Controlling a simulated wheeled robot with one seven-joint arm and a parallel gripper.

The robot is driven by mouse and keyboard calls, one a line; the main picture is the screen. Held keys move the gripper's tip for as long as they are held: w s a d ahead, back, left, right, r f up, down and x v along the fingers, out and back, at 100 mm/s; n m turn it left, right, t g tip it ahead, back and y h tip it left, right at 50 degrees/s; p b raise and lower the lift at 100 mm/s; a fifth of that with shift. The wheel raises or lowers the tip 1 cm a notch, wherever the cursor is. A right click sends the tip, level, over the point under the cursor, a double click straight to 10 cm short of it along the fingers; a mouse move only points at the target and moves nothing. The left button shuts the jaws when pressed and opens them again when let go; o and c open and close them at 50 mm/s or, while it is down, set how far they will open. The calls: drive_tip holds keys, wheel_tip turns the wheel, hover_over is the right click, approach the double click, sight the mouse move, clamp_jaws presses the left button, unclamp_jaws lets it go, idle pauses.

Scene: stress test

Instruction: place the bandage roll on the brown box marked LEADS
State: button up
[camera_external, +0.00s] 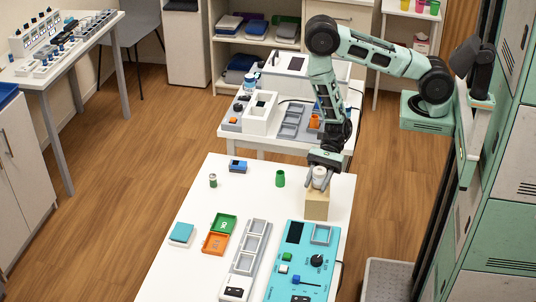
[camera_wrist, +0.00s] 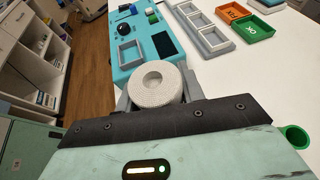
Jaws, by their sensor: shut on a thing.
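The white bandage roll (camera_external: 319,172) is between the fingers of my gripper (camera_external: 319,180), which is shut on it. In the wrist view the roll (camera_wrist: 157,82) shows its ribbed side and the hole in its middle. The brown box (camera_external: 316,206) stands on the white table directly below the roll. The roll is at the box's top; I cannot tell whether it touches it. No LEADS marking is readable on the box. The box is hidden in the wrist view.
On the white table (camera_external: 262,200) are a teal panel (camera_external: 285,262), a grey tray strip (camera_external: 252,245), green (camera_external: 223,223) and orange (camera_external: 215,243) trays, a green cup (camera_external: 280,178), a small jar (camera_external: 213,181) and a blue device (camera_external: 237,166).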

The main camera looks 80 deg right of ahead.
drive_tip(key=shift+f, duration=0.3)
drive_tip(key=shift+f, duration=0.15)
drive_tip(key=o, duration=0.9)
drive_tip(key=shift+o, duration=0.2)
